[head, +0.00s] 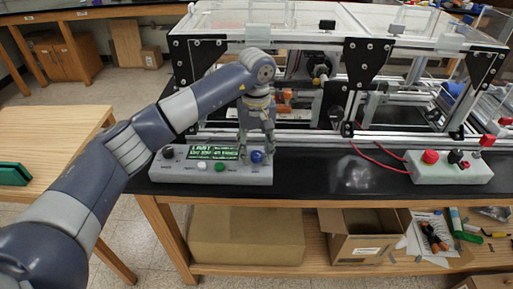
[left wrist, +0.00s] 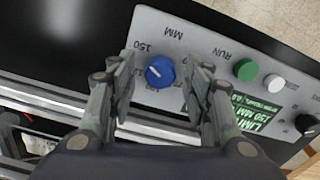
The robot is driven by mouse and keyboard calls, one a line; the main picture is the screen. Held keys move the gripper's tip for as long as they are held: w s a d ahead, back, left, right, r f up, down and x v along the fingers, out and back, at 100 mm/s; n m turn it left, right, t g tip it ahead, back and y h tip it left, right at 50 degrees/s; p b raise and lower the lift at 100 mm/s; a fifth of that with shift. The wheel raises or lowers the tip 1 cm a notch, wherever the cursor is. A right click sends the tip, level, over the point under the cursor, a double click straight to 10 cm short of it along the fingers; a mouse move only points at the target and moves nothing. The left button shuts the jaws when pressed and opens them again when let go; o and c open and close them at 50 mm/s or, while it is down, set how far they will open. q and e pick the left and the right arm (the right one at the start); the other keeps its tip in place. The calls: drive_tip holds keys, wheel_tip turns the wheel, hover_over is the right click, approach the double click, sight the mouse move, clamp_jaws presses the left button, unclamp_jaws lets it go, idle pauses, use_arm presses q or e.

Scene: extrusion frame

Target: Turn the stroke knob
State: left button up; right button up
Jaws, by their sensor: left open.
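The stroke knob is a blue round knob (head: 257,156) with a white pointer line, at the right end of a light grey control box (head: 240,175). In the left wrist view the blue knob (left wrist: 159,72) sits between my two fingers, beside printed marks including "150" and "MM". My left gripper (head: 256,147) points down over the knob, open, with a finger on each side. The left finger looks close to the knob; a gap shows on the right. I cannot tell whether either finger touches it. My right gripper is not in view.
The box also has a green text display (head: 212,152), a white button (head: 202,166), a green button (head: 219,167) and a black knob (head: 168,152). An aluminium extrusion frame (head: 300,138) stands behind. Another box (head: 450,170) with a red button sits to the right on the black bench.

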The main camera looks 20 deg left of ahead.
use_arm(q)
drive_tip(key=shift+c, duration=0.6)
drive_tip(key=c, duration=0.9)
drive_tip(key=shift+c, duration=0.3)
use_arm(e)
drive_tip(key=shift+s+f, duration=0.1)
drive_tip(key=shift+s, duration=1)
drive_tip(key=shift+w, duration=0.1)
